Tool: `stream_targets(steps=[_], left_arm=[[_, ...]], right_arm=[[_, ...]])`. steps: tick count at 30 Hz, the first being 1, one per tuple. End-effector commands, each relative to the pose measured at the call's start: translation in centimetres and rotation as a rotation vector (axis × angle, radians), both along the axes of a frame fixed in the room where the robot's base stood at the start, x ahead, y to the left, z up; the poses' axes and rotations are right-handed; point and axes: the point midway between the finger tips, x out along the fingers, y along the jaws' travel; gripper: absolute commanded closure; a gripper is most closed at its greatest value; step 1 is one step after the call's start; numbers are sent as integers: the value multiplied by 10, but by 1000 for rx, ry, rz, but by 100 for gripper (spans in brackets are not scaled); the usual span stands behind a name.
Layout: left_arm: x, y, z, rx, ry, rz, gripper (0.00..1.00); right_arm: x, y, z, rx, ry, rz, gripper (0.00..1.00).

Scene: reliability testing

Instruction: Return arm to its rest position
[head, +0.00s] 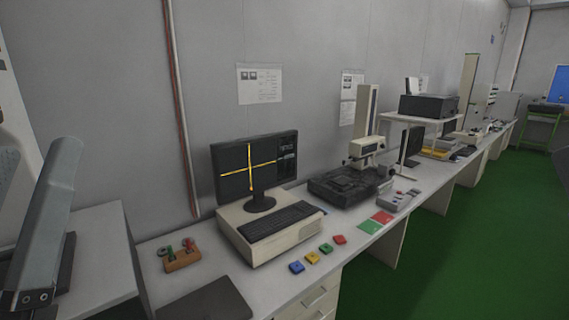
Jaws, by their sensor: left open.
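My left gripper (40,172) is at the left edge, partly cut off by the frame. A long grey slanted finger shows, with a second darker piece beside it at the edge. The two stand apart, with nothing seen between them. The gripper is in front of the left bench and clear of the objects on the long bench. My right gripper is not in view.
The long bench (165,292) holds a monitor (232,184) on a beige computer, a keyboard (279,221), coloured blocks (297,267) and a black-based measuring instrument (345,185). A wooden holder (183,260) stands near its left end. The green floor (450,250) at right is clear.

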Motion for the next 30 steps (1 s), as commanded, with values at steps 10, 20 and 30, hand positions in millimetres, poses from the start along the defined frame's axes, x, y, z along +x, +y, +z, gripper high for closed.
stream_targets(steps=[10,20,30], left_arm=[[-10,-29,124,131,18,-47,28],[-9,-29,287,129,19,-46,28],[-9,-29,391,129,20,-46,28]], right_arm=[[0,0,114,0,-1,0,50],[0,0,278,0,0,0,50],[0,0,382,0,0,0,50]])
